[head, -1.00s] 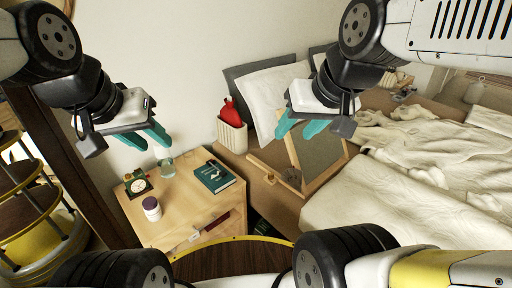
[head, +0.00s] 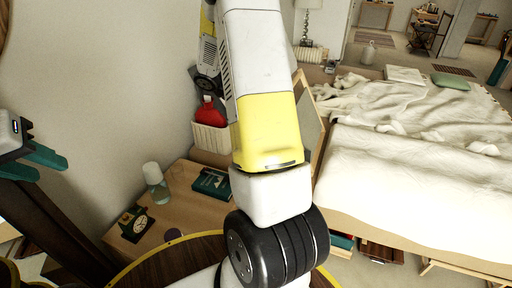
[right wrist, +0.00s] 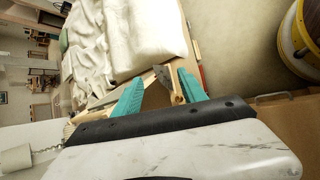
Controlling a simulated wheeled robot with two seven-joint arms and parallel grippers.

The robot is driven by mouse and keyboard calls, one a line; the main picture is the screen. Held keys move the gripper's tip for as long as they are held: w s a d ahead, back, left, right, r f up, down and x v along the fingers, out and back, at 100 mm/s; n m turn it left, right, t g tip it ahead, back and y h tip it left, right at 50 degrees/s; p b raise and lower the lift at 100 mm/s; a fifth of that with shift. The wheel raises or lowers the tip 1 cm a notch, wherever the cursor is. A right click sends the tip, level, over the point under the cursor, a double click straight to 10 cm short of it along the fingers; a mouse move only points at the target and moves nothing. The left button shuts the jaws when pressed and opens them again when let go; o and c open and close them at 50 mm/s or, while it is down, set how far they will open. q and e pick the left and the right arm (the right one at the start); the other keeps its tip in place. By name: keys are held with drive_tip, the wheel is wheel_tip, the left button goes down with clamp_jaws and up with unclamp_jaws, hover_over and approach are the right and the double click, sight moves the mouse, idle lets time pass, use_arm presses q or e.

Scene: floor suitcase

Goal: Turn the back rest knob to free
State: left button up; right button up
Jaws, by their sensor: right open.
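The back rest (head: 312,128) is a wood-framed grey panel leaning beside the bed in the head view, partly hidden by my right arm. I cannot make out its knob there. In the right wrist view, wooden bars (right wrist: 148,78) and a small grey piece (right wrist: 175,82) show beyond and between the fingertips; I cannot tell whether that piece is the knob. My right gripper (right wrist: 163,88) is open, with its teal fingers apart and nothing held. It is hidden in the head view. My left gripper (head: 42,166) is open and empty at the left edge, far from the back rest.
A wooden nightstand (head: 180,222) bears a book (head: 211,184), a clock (head: 138,223) and a bottle (head: 155,183). A white bin (head: 210,137) with a red item stands behind. The bed (head: 410,165) fills the right side.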

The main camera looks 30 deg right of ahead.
drive_tip(key=w+d+f+n+t+h, duration=0.1)
drive_tip(key=w+d+f+n+h, duration=0.35)
drive_tip(key=f, duration=0.35)
drive_tip(key=w+d+f+n+t+h, duration=0.1)
drive_tip(key=w+d+f+n+h, duration=0.25)
drive_tip(key=d+f, duration=0.4)
drive_tip(key=w+a+f+n+t, duration=0.15)
drive_tip(key=f+n+t, duration=0.3)
drive_tip(key=f, duration=0.55)
drive_tip(key=w+a+f+n+t, duration=0.15)
drive_tip(key=f+n+t, duration=0.35)
drive_tip(key=f, duration=0.5)
drive_tip(key=shift+n+g+y, duration=0.3)
drive_tip(key=shift+n+g, duration=0.15)
drive_tip(key=shift+g, duration=0.1)
drive_tip(key=x, duration=0.7)
drive_tip(key=shift+s+d, duration=0.1)
clamp_jaws()
